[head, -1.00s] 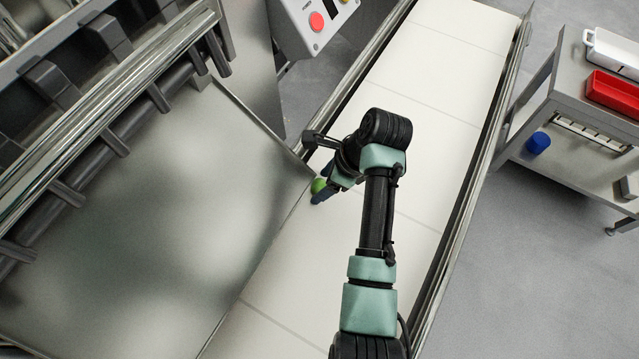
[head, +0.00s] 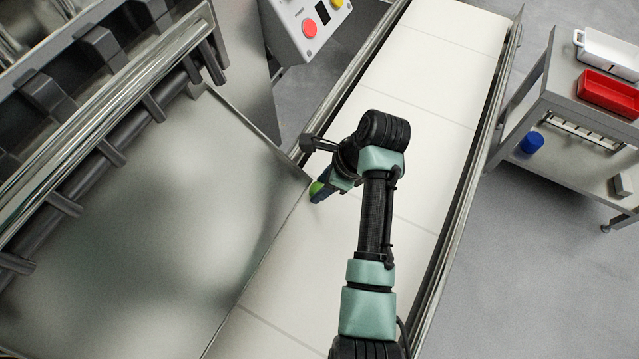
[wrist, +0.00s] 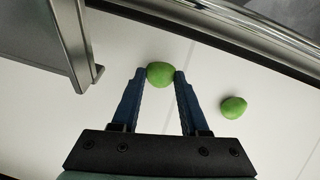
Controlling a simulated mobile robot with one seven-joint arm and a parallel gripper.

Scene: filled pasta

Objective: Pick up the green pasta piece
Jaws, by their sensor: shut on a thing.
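A green pasta piece (wrist: 160,75) sits between the two blue fingertips of my gripper (wrist: 159,82) in the wrist view. My gripper is shut on it, with a fingertip against each side. In the head view the held piece (head: 316,188) shows as a small patch of green beside my gripper (head: 320,192), close to the edge of the metal sheet. A second green pasta piece (wrist: 233,107) lies on the pale belt (wrist: 215,65), to the right of my gripper in the wrist view. My arm hides that second piece in the head view.
The pale conveyor belt (head: 432,75) runs between metal rails. A metal sheet (head: 150,200) lies to its left. A control box (head: 308,22) with a red button stands behind. A cart at right holds a red tray (head: 608,92) and a white tray (head: 610,50).

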